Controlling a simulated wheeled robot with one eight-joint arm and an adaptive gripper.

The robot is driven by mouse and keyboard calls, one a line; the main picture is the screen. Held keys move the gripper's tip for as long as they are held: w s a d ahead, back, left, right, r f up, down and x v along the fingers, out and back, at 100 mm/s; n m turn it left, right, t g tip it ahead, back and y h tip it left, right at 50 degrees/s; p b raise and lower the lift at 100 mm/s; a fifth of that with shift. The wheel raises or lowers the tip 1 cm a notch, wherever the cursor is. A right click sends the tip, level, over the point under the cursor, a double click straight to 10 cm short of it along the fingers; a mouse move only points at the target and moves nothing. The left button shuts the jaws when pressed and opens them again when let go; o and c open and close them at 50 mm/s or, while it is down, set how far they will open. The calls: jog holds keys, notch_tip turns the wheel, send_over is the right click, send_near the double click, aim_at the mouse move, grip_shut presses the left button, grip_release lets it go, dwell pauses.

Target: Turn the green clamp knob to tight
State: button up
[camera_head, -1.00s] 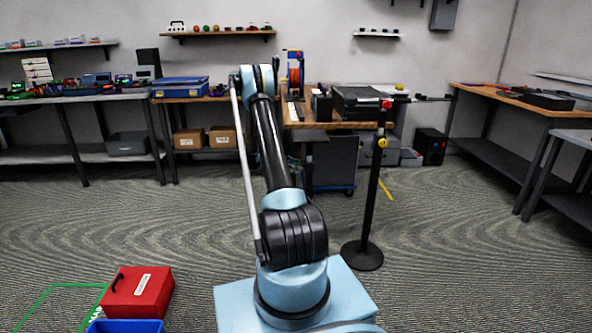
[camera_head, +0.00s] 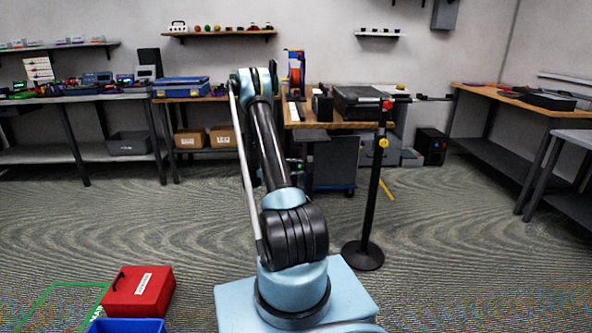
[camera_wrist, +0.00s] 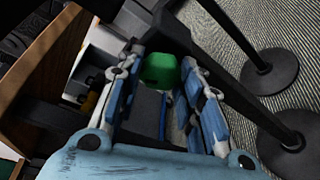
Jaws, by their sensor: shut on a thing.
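The green clamp knob (camera_wrist: 160,70) shows in the wrist view, just beyond and between the fingertips of my gripper (camera_wrist: 162,62). My gripper is shut on the knob, with one blue-and-grey finger at each side. The knob's shape is blocky and its far side is hidden. No tight or loose mark is readable, so I cannot tell how far it is turned. In the head view my arm hides most of this area, and only a small dark part with a green spot (camera_head: 299,167) shows beside the arm.
A wooden bench (camera_head: 300,123) with a black case (camera_head: 370,103) stands behind my arm. A black post (camera_head: 372,190) on a round base stands to the right. A red box (camera_head: 138,292) and a blue bin (camera_head: 125,326) are at lower left. Open floor lies between.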

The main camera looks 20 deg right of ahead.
jog(key=shift+f+m+t+h, duration=0.2)
jog(key=shift+m+h, duration=0.4)
jog(key=shift+m, duration=1)
jog(key=shift+f+m+t+h, duration=0.15)
jog(key=shift+m+h, duration=0.45)
jog(key=shift+m, duration=1)
jog(key=shift+s, duration=0.1)
jog(key=o, duration=1)
jog(key=shift+o, duration=0.2)
jog(key=shift+r, duration=0.1)
jog(key=s+a+f, duration=0.1)
jog(key=a, duration=1.1)
jog(key=shift+d, duration=0.1)
